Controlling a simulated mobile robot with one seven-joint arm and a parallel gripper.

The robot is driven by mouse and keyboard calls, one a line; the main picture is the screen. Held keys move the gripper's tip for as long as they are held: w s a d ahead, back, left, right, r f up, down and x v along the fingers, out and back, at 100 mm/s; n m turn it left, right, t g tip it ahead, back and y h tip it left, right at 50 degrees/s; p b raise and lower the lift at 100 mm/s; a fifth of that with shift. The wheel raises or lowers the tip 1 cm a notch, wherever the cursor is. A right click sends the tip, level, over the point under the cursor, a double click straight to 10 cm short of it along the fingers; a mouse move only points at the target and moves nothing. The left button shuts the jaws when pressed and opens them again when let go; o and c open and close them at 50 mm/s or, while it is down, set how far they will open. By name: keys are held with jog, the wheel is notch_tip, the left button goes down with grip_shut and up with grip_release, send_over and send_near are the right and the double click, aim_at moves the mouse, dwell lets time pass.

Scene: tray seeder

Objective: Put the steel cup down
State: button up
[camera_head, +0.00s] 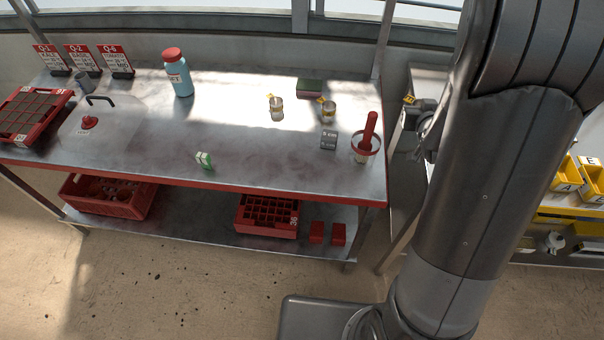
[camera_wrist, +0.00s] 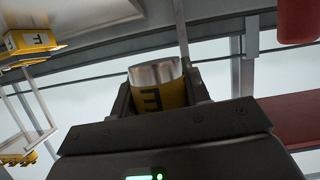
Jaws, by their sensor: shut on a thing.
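In the wrist view, my gripper (camera_wrist: 157,92) is shut on a steel cup (camera_wrist: 155,73) with a yellow band marked with a dark letter. The cup's bright metal end points up in that picture, between the two dark fingers. In the head view, my arm covers much of the right side, and the held cup cannot be made out with certainty. Two other steel cups, one near the middle (camera_head: 277,108) and one to its right (camera_head: 328,112), stand on the steel bench (camera_head: 230,140), each with a yellow tag.
Yellow bins (camera_head: 566,176) stand at right. The bench's middle has bare room.

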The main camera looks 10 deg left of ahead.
notch_tip(320, 180, up, 2)
jog(key=shift+r, duration=0.1)
jog(key=w+a+r+h, duration=0.1)
jog(key=w+a+r, duration=0.1)
jog(key=a, duration=0.8)
jog(key=m+h, duration=0.3)
send_over(304, 171)
notch_tip(304, 171, down, 12)
jog(key=shift+f+g, duration=0.3)
jog(key=shift+f, duration=0.4)
jog(key=shift+f, duration=4.75)
jog(key=shift+f, duration=0.15)
